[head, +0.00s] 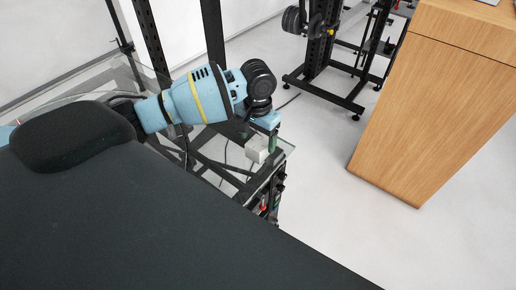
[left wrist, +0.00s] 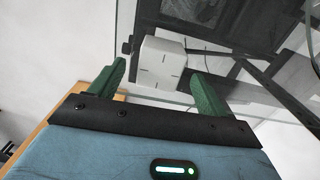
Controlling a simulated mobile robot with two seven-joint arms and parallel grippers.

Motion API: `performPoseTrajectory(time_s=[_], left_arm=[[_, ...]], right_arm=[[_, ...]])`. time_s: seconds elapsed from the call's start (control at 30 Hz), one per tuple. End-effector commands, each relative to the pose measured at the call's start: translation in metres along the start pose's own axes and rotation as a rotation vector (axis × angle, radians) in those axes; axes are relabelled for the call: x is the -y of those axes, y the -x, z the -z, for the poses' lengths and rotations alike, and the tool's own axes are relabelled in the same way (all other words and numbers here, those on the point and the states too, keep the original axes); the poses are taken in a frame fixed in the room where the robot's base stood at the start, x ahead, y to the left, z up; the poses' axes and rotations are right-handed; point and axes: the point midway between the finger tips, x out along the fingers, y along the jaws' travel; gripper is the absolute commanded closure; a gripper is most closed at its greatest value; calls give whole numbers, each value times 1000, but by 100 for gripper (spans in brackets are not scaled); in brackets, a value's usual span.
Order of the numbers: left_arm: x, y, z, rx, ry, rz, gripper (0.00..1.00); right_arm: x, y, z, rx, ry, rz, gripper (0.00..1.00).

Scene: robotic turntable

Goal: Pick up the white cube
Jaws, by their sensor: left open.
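The white cube (head: 257,149) sits on a glass top near its right corner in the head view. In the left wrist view the white cube (left wrist: 161,62) shows beyond the fingertips, between the two fingers in the picture, with a gap to each. My left gripper (head: 266,140) is open and over the cube, its green finger showing just right of it. How far the fingertips are from the cube is hard to tell. My right gripper is not in view.
The glass top (head: 286,148) ends just right of the cube, with dark frame posts behind it. A wooden cabinet (head: 430,110) stands at the right, and a black rack (head: 325,75) with weights stands at the back. Open floor lies between.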

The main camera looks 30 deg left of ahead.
Motion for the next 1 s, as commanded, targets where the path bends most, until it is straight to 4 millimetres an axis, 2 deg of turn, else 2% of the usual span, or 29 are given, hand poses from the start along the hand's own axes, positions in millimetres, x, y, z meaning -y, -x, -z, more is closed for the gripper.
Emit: performPoseTrajectory(time_s=[0.1,0.3,0.6,1.0], left_arm=[[0,-20,-1,5,0,1,24],[0,-42,0,3,0,0,24],[0,-45,0,0,-1,0,24],[0,-45,0,0,-1,0,76]], right_arm=[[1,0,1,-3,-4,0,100],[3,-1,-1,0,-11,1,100],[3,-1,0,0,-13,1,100],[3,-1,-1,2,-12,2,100]])
